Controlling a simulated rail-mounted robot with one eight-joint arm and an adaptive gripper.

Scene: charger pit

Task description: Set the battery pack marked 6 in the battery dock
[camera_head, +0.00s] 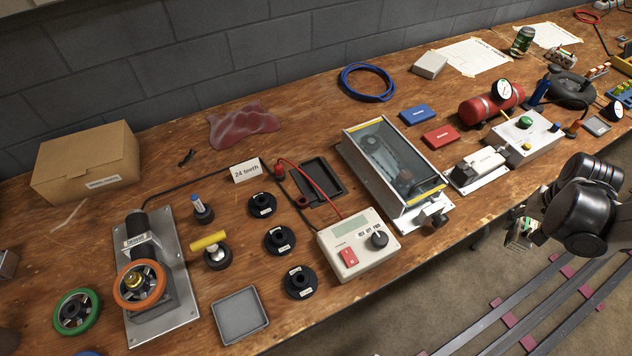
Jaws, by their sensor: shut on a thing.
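My gripper (526,228) is at the right, beyond the bench's front edge and above the floor rails. It is shut on a small green and pale thing (519,234); the gripper partly hides it, and I cannot read a mark on it. A blue pack (417,115) and a red pack (441,137) with small labels lie on the bench behind the glass-lidded box. I cannot make out a 6 on either. A shallow black tray (335,181) with a raised rim lies left of that box and may be the battery dock; I cannot be sure.
A glass-lidded box (392,165) and a meter with a dial (358,243) stand near the front edge. Black discs (279,240), a grey tray (240,315) and a motor with an orange wheel (140,285) fill the left.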

